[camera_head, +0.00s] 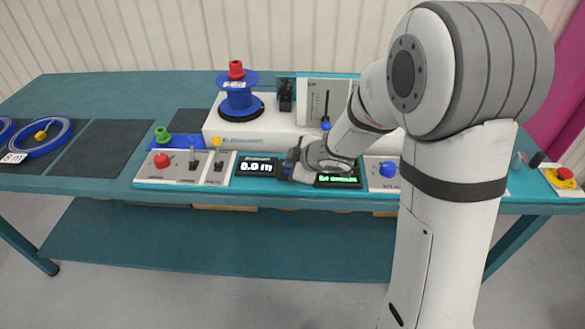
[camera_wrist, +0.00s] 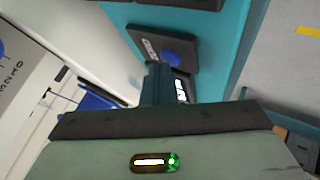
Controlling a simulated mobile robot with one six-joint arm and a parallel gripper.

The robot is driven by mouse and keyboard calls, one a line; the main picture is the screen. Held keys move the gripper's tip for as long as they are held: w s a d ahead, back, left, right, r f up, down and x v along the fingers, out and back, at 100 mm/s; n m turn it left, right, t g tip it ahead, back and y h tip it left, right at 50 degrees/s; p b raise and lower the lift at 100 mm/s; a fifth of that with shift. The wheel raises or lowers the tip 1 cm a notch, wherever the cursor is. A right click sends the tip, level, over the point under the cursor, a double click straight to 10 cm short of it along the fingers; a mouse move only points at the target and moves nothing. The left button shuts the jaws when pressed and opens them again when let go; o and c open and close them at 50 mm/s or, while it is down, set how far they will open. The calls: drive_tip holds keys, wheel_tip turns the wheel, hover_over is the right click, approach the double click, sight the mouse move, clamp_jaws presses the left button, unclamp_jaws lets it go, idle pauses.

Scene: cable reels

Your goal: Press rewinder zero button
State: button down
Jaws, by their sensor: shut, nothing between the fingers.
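The counter display (camera_head: 260,168) is a dark box reading about 0.0 m on the front of the bench. At its right end a small blue button (camera_head: 287,170) shows beside my gripper (camera_head: 294,171), partly covered by it. In the wrist view the blue button (camera_wrist: 173,58) sits on a dark box with a white label or readout. My shut, empty gripper (camera_wrist: 158,68) has its fingertips close to that button. I cannot tell whether they touch it. The rewinder (camera_head: 232,129) is a white unit behind, carrying a blue reel (camera_head: 238,98) with a red knob.
A display with green text (camera_head: 338,181) lies right of my gripper, partly hidden. Left is a control panel with a red button (camera_head: 162,160) and levers. Right are a blue knob (camera_head: 388,169) and a red emergency stop (camera_head: 564,174). My arm hides the bench's right part.

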drive_tip(key=shift+r+p, duration=0.75)
wheel_tip(320, 180, up, 5)
drive_tip(key=p, duration=0.5)
idle(0.4)
